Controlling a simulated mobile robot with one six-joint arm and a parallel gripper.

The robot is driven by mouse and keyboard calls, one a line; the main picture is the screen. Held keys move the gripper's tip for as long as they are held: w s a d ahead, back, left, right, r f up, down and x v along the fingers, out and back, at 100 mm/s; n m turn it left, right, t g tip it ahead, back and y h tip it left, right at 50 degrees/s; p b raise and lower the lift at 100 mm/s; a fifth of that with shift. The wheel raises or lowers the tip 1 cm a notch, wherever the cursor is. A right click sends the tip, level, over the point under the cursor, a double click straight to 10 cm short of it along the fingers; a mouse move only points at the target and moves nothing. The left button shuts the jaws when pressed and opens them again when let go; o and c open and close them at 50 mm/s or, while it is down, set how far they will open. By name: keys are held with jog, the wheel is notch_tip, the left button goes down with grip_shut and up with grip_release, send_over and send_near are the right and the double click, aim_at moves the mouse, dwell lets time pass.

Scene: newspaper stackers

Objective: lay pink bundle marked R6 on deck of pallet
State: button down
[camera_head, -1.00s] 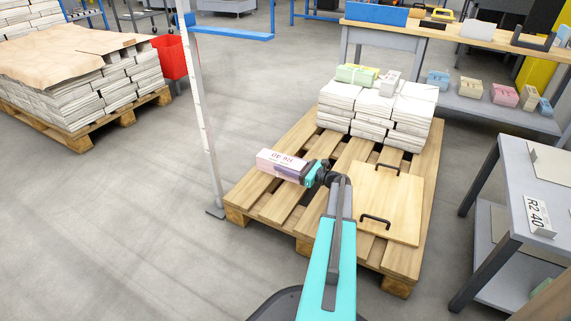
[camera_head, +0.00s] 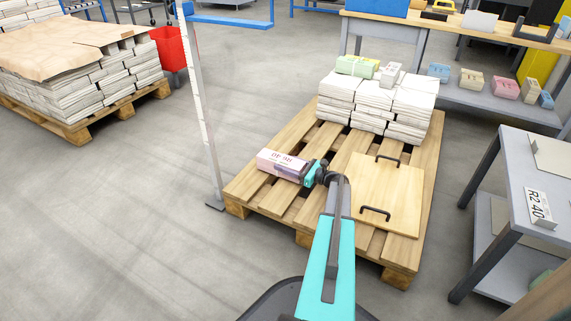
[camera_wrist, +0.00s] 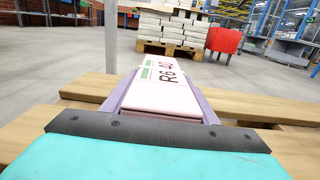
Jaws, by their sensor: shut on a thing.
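The pink bundle (camera_head: 281,163) is held at the end of my arm, low over the left part of the wooden pallet's slatted deck (camera_head: 262,192). In the wrist view the bundle (camera_wrist: 168,85) shows the marking R6 40 and a green-and-white label, and it points away from me. My gripper (camera_head: 305,172) is shut on the bundle, with a purple finger along each side of it. In the wrist view the bundle is very near the deck slats (camera_wrist: 85,90); I cannot tell whether its underside touches them.
Stacks of white bundles (camera_head: 372,104) with a green bundle (camera_head: 357,66) on top fill the pallet's far end. A wooden board with two black handles (camera_head: 385,190) lies on its right part. A white post (camera_head: 206,130) stands close at left. A grey table (camera_head: 535,185) is at right.

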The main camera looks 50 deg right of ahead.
aim_at(302, 171)
jog(key=shift+f, duration=0.4)
dwell(0.9)
jog(key=c, duration=0.9)
grip_release()
jog(key=shift+o, duration=1.3)
jog(key=shift+f, duration=0.2)
jog(key=shift+r+p+v, duration=0.2)
jog(key=shift+p+v, duration=0.35)
jog(key=shift+v, duration=0.4)
jog(key=shift+p+v, duration=1.2)
jog(key=shift+v, duration=1.65)
